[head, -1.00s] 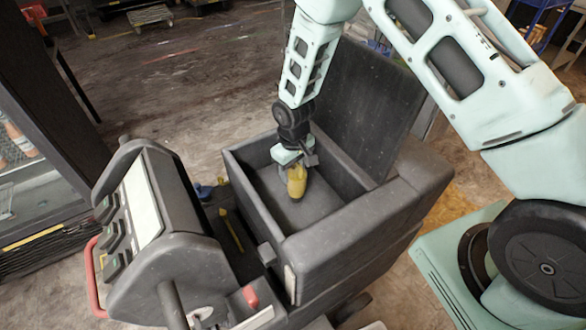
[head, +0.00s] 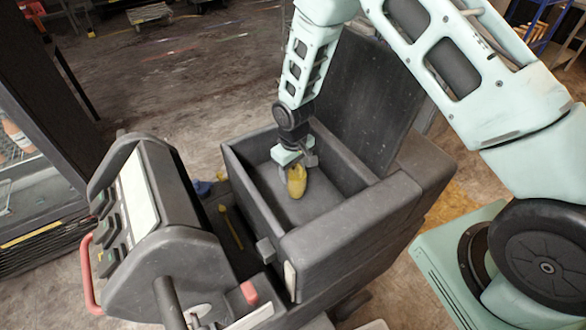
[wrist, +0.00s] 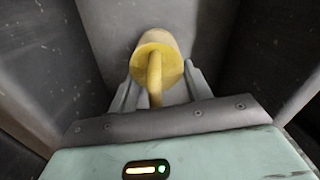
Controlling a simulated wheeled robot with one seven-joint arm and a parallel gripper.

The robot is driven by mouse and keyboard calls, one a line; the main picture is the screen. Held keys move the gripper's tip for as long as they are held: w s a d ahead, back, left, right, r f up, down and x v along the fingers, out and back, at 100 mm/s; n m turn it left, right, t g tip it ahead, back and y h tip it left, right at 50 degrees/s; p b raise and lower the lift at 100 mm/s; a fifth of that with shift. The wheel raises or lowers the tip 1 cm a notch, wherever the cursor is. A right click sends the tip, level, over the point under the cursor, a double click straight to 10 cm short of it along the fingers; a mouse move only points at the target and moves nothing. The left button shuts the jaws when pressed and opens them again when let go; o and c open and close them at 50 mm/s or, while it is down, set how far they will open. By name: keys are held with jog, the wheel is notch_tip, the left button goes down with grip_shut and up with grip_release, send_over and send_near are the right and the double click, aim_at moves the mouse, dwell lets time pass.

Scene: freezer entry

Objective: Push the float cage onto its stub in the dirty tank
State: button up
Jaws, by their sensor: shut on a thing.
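The yellow float cage (head: 297,181) is inside the dark grey open tank (head: 330,223), near its middle. It also shows in the wrist view (wrist: 160,55), with a rounded body and a curved yellow handle rising toward the camera. My gripper (head: 296,162) reaches down into the tank from above. In the wrist view its two grey fingers (wrist: 158,88) stand on either side of the handle and are shut on it. The stub is not visible. I cannot tell whether the cage touches the tank floor.
The tank's raised lid (head: 365,90) stands behind the opening. The tank walls surround my gripper closely. A control console (head: 150,215) with a red handle (head: 90,275) stands at the left. A yellow stick-like part (head: 231,228) lies between console and tank.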

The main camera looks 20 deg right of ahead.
jog(key=shift+f+b, duration=0.35)
jog(key=shift+f, duration=0.2)
jog(key=shift+r, duration=0.25)
jog(key=shift+r+p, duration=1.05)
jog(key=shift+r, duration=0.4)
jog(key=shift+f+b, duration=1.5)
jog(key=shift+f, duration=0.15)
dwell(0.9)
jog(key=o, duration=1)
jog(key=shift+o, duration=0.2)
notch_tip(320, 180, up, 18)
jog(key=b, duration=0.3)
jog(key=shift+f, duration=0.25)
